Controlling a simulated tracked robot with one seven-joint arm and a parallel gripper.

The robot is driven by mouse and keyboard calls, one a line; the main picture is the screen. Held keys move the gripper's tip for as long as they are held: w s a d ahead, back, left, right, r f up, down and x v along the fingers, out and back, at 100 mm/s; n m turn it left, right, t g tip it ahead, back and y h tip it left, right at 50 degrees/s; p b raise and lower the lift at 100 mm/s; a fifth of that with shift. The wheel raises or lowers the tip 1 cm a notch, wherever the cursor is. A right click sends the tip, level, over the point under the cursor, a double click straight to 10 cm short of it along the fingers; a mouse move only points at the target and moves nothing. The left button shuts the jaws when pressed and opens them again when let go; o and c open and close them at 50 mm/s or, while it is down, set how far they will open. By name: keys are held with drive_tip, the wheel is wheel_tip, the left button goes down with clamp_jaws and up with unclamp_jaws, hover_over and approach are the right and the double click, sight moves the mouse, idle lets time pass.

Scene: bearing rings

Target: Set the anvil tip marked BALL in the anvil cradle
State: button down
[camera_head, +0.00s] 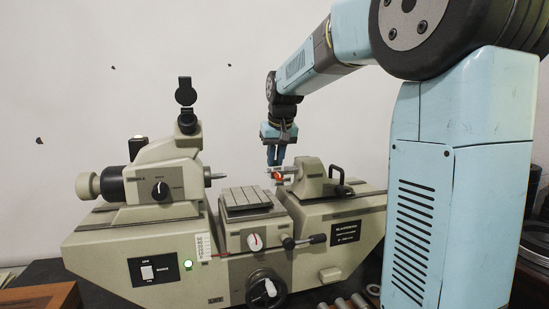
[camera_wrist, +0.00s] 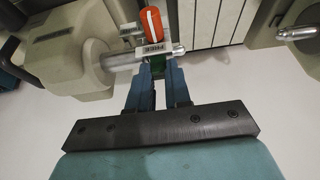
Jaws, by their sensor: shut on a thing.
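My gripper (camera_head: 275,163) reaches down beside the right-hand housing of the measuring machine. In the wrist view its blue fingers (camera_wrist: 158,88) are shut on a small part with a green section (camera_wrist: 157,70), partly hidden between them. A short silver cylinder (camera_wrist: 178,49) and a pale label lie just beyond the fingertips; I cannot surely read the label as BALL. The anvil cradle appears to be at the end of the housing's silver shaft (camera_wrist: 122,61), next to an orange lever (camera_wrist: 150,22). The lever also shows in the head view (camera_head: 278,176). Whether the held part touches the cradle is unclear.
The left housing (camera_head: 165,180) has a silver spindle (camera_head: 215,177) facing the right housing (camera_head: 312,180). A slotted stage (camera_head: 246,200) stands between and below them. A black handle (camera_head: 338,182) is right of my gripper. Several metal parts (camera_head: 340,303) lie at the front.

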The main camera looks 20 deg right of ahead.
drive_tip(key=c, duration=1)
unclamp_jaws()
drive_tip(key=shift+r, duration=4.25)
drive_tip(key=shift+t, duration=0.6)
drive_tip(key=s+f, duration=0.5)
drive_tip(key=s, duration=0.5)
drive_tip(key=s+f, duration=0.6)
drive_tip(key=s, duration=0.5)
drive_tip(key=s+f, duration=0.6)
drive_tip(key=s, duration=0.4)
drive_tip(key=shift+s+a+f, duration=0.2)
drive_tip(key=shift+a+f, duration=0.05)
